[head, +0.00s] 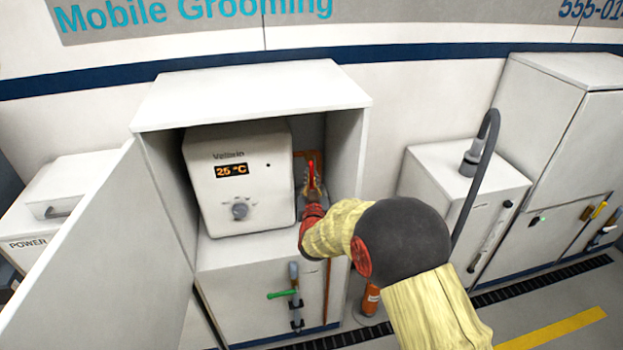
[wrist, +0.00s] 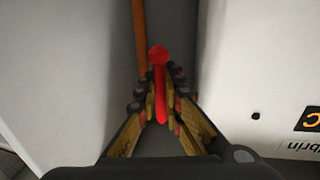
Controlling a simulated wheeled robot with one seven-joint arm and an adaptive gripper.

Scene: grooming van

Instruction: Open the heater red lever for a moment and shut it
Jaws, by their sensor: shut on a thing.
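The heater (head: 237,175) is a white box with an orange display reading 25 °C and a grey knob, inside an open cabinet. The red lever (head: 312,174) is at the heater's right, near a copper pipe (head: 302,156). In the wrist view the red lever (wrist: 160,94) runs between the fingers, with its round red end beyond the tips. My gripper (wrist: 160,88) is shut on the lever. In the head view my gripper (head: 312,188) reaches into the gap between heater and cabinet wall, and my arm hides part of that area.
The cabinet door (head: 105,255) stands open at left. The cabinet's right wall (head: 345,155) is close beside my gripper. A green-handled valve (head: 283,294) is on the lower front. An orange cylinder (head: 371,299) stands on the floor. A white unit with a grey hose (head: 487,150) is at right.

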